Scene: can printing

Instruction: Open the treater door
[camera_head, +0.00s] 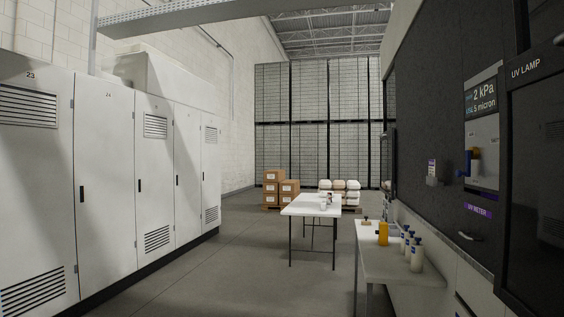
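I cannot tell which door is the treater door; no label reading "treater" is legible. On the right, a dark machine door (535,170) marked "UV LAMP" stands nearest me. Left of it is a grey panel (482,130) with a "2 kPa" display and a blue handle-like part (466,166). A purple "UV METER" label (478,210) sits below, with a pale handle (468,236) under it. On the left, tall white cabinets (110,180) have closed doors with small dark handles. My gripper is not in view.
A side table (375,262) along the machine holds several bottles and a yellow container (382,233). A white table (300,205) stands mid-room. Brown boxes (280,188) and white stacks are behind it, before a mesh fence (318,125). Grey floor (230,270) is clear beside the cabinets.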

